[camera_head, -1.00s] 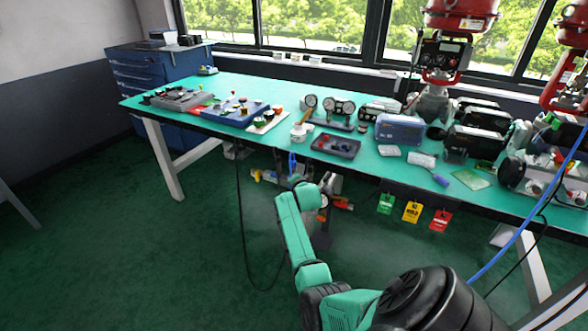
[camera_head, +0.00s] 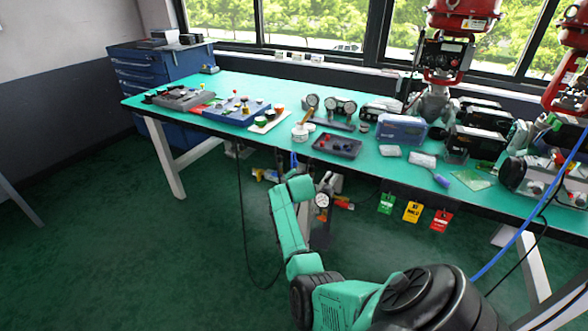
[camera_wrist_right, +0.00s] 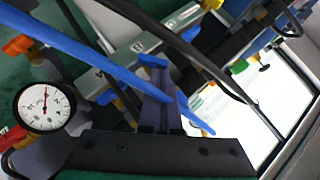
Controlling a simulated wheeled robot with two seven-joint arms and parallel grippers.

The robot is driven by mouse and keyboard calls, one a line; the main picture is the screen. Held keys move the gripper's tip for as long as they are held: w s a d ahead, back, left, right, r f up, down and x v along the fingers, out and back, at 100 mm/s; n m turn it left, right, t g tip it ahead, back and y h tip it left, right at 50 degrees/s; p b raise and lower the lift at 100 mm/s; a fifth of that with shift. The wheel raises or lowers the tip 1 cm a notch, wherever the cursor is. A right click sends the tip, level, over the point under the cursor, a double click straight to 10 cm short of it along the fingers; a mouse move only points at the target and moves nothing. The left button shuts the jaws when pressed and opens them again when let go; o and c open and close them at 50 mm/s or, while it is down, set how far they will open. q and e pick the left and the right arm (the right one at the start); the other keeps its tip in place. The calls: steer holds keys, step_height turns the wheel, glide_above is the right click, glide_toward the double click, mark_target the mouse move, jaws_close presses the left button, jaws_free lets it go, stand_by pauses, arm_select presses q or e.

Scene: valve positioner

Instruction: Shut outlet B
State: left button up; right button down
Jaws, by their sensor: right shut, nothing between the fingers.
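My right gripper (camera_wrist_right: 158,88) is shut and empty in the wrist view, its dark fingers pointing up the picture. A blue lever (camera_wrist_right: 153,61) lies right at the fingertips; I cannot tell whether they touch. Behind it is a grey manifold bar (camera_wrist_right: 125,60) with small letter plates, one of which looks like a B. Which lever belongs to outlet B is not clear. In the head view my right arm reaches under the table edge and hides the gripper. My left gripper is not in view.
A round gauge (camera_wrist_right: 45,105) stands left of the fingers, and it also shows in the head view (camera_head: 322,200). A blue hose (camera_wrist_right: 85,60) and black cables cross close by. The workbench (camera_head: 240,88) overhangs the area; green, yellow and red tags (camera_head: 412,212) hang from its edge.

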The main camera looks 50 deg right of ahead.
steer(key=shift+w+a+r+n+g+b, duration=0.1)
steer(key=shift+w+n+g+b, duration=0.2)
steer(key=shift+n+g, duration=0.3)
stand_by(1.3)
steer(key=shift+w+a+n+g+b, duration=0.1)
steer(key=shift+w+n+g+b, duration=0.3)
steer(key=shift+g+b, duration=0.45)
stand_by(1.6)
steer(key=shift+r, duration=0.15)
steer(key=shift+s+r+p, duration=0.1)
steer(key=shift+r+p, duration=0.75)
steer(key=shift+p, duration=0.15)
